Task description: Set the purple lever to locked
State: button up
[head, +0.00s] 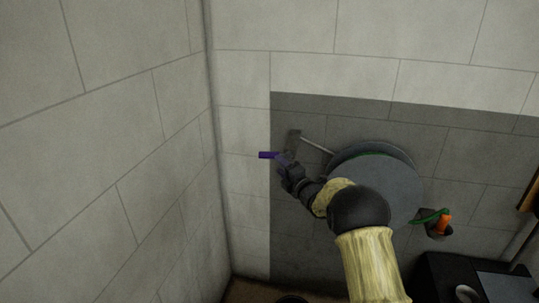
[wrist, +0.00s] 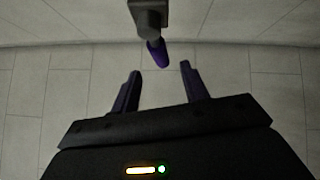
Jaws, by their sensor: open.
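The purple lever (head: 267,155) sticks out to the left from a grey metal fitting (head: 293,142) on the dark wall panel. In the wrist view the lever (wrist: 158,53) is a short purple bar below the grey fitting (wrist: 149,15). My gripper (wrist: 160,74) is open, and the lever's end is just ahead of the gap between its two fingers. In the head view my gripper (head: 283,160) is close beside the lever, partly hiding its base. I cannot tell whether they touch. No lock marking is readable.
A large grey disc (head: 390,175) with a green edge is behind my arm, with a thin rod (head: 318,146) to the fitting. An orange object (head: 444,224) with a green loop sits in a dark holder. A black box (head: 450,275) is at lower right. The wall (head: 110,150) at left is bare.

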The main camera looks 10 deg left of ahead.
aim_at(272, 158)
jog(key=shift+p+x, duration=0.8)
jog(key=shift+x, duration=3.4)
grip_shut()
